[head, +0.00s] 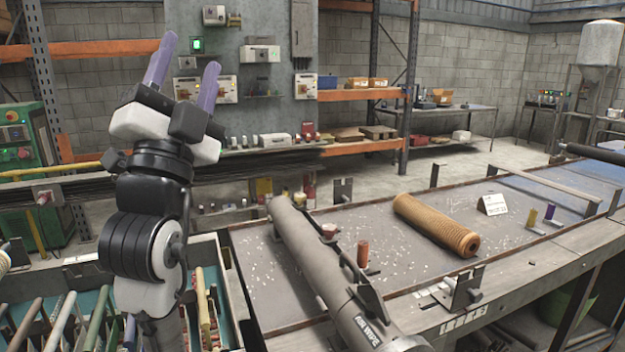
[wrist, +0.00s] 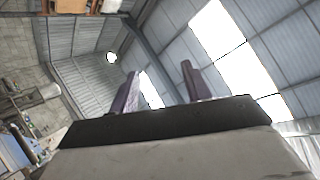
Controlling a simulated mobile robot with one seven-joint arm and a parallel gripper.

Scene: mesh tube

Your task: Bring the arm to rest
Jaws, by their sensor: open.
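My gripper (head: 184,72) points upward at the left of the head view, with its two purple fingers apart and nothing between them. My arm stands folded upright below it, in front of the bench's left end. In the wrist view the fingers of my gripper (wrist: 160,92) rise apart against the roof and skylights. The gripper touches nothing that I can see.
A grey air-wipe tube (head: 310,260) lies along the metal bench (head: 400,285), right of my arm. A ribbed orange-brown roll (head: 437,224) and a white card (head: 492,204) are farther right. A crate of tools (head: 222,290) sits at lower left. Shelving (head: 350,95) stands behind.

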